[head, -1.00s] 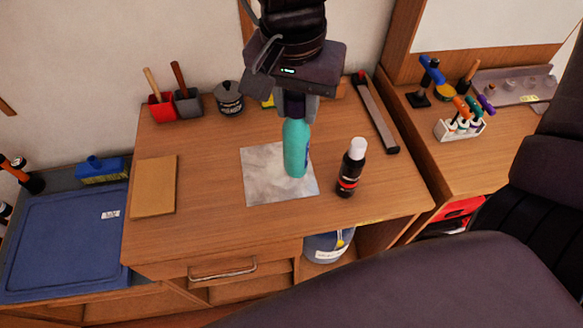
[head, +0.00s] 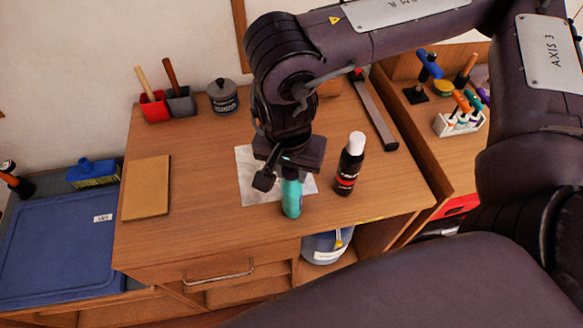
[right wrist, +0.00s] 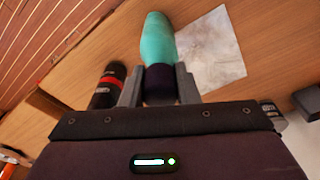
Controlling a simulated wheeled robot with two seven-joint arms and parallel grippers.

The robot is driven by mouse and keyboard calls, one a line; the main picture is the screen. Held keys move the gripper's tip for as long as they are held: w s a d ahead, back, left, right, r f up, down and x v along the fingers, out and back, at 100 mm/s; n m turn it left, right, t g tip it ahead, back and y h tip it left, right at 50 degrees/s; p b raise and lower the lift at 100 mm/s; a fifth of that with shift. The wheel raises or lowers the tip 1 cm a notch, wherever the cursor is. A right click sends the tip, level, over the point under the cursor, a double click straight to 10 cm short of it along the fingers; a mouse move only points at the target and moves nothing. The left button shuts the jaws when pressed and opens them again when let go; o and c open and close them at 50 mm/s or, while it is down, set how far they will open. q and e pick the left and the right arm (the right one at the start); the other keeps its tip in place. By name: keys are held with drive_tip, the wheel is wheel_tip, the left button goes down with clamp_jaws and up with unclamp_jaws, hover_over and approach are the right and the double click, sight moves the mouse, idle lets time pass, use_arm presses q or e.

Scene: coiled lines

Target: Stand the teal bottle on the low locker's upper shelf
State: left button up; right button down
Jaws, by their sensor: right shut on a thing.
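The teal bottle (head: 291,203) is in my right gripper (head: 290,177), over the front part of the wooden worktop. In the right wrist view, the gripper (right wrist: 158,88) is shut around the dark neck of the bottle (right wrist: 156,42). The bottle looks roughly upright in the head view; its clearance above the worktop is hard to judge. Below the worktop, an open-fronted compartment (head: 345,262) holds a blue container with a pale label (head: 326,248). I cannot tell whether this is the low locker; its inside is mostly hidden. My left gripper is out of view.
A black bottle with a white cap (head: 350,165) stands just right of the teal bottle. A grey marbled sheet (head: 247,178) lies behind it. A brown board (head: 147,187) lies left, a long bar (head: 375,112) right. A drawer handle (head: 218,278) sticks out in front. The worktop's left middle is clear.

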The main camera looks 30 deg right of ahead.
drive_tip(key=shift+f, duration=0.15)
drive_tip(key=c, duration=1.1)
unclamp_jaws()
